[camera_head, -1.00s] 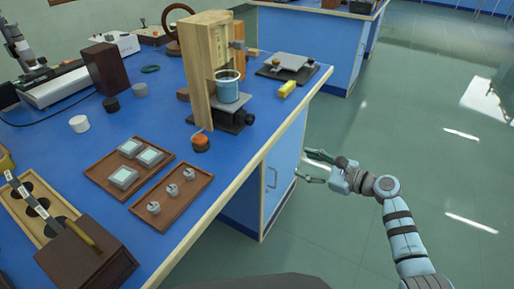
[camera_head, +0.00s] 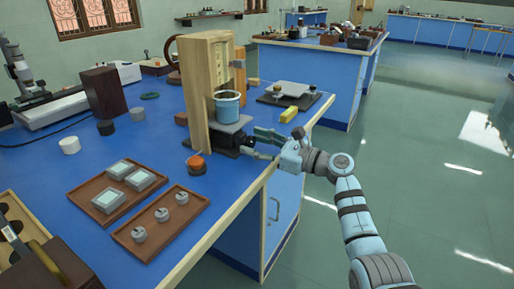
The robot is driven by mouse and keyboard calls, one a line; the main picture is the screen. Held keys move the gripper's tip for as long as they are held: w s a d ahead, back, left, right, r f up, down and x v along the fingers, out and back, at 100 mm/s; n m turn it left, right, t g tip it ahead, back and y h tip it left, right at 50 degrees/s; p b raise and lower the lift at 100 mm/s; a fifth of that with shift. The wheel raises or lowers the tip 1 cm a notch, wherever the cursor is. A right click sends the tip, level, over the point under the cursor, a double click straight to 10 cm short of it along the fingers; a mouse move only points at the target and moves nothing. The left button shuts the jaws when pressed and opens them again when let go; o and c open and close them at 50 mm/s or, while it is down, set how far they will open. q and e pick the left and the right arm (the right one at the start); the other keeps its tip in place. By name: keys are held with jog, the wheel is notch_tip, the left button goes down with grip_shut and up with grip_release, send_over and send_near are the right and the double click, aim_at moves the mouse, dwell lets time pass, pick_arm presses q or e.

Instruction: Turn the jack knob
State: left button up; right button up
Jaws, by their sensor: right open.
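The jack (camera_head: 229,134) stands on the blue bench in front of a tall wooden stand (camera_head: 207,90), with a light blue cup (camera_head: 228,108) on its top plate. Its dark knob (camera_head: 246,141) sticks out on the right side, towards the bench edge. My right gripper (camera_head: 258,143) comes in from the right at the bench edge. Its fingers are open on either side of the knob or just short of it; I cannot tell whether they touch it. My left gripper is not in view.
An orange-topped dark jar (camera_head: 196,164) stands left of the jack. A yellow block (camera_head: 287,115) and a flat plate on a dark base (camera_head: 290,91) lie behind the gripper. Wooden trays (camera_head: 158,225) hold small weights at the front. The floor right of the bench is clear.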

jog(key=shift+c, duration=0.5)
jog(key=c, duration=1.1)
jog(key=shift+o, duration=0.2)
jog(key=shift+n, duration=0.4)
jog(key=n, duration=0.2)
jog(key=shift+n+p, duration=0.3)
jog(key=shift+p, duration=0.1)
jog(key=shift+n, duration=1.6)
jog(key=shift+s, duration=0.1)
